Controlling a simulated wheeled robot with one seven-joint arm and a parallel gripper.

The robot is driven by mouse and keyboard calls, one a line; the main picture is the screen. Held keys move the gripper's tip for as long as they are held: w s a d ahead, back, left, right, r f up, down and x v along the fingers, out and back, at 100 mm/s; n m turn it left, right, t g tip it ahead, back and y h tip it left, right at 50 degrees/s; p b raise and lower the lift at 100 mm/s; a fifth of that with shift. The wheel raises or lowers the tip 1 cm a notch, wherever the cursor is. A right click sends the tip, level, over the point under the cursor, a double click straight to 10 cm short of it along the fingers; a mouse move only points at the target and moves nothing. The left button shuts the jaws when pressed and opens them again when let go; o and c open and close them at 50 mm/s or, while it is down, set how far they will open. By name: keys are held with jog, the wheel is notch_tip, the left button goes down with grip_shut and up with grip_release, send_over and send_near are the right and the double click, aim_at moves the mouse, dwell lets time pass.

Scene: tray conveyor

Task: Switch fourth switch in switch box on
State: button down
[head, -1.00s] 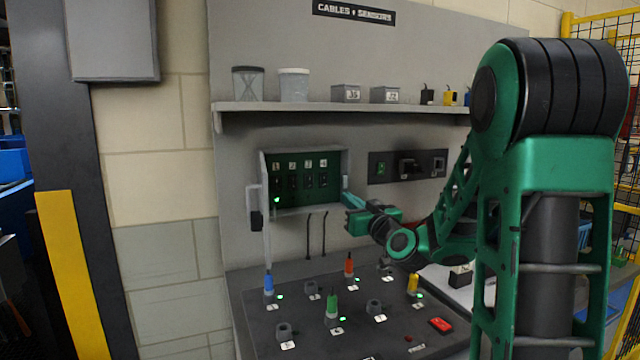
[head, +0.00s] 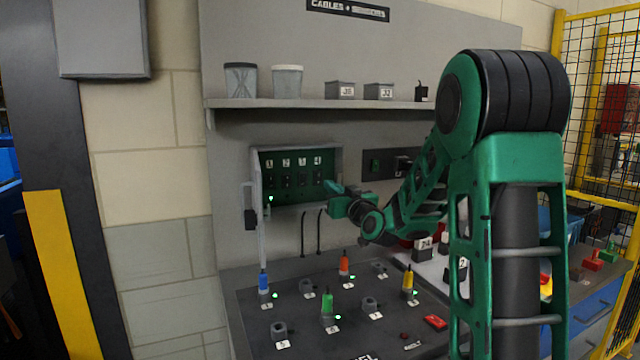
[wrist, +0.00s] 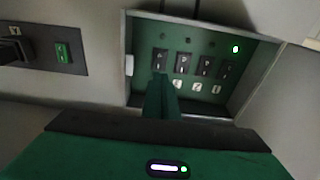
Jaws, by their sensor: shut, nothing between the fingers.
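The switch box (head: 297,154) is on the wall panel with its door open to the left; inside is a green plate with a row of dark switches labelled 1 to 4. The wrist view shows the box (wrist: 180,22) upside down, so the fourth switch (wrist: 159,57) is leftmost there. A green lamp (head: 270,198) is lit below the first switch; the other lamps look dark. My gripper (head: 330,186) is shut and empty at the box's lower right. In the wrist view its fingertips (wrist: 159,78) are at the fourth switch and cover its label. I cannot tell whether they touch it.
A dark panel with a black knob (head: 402,164) and a green switch (head: 375,166) is right of the box. Two cables (head: 319,232) hang below. The bench holds blue, orange, green and yellow plugs (head: 327,301). A shelf (head: 300,103) with cups and small boxes runs above.

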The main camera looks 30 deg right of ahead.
aim_at(318, 175)
jog(key=w, duration=0.4)
jog(key=w+r, duration=0.1)
jog(key=w, duration=0.2)
jog(key=shift+d, duration=0.3)
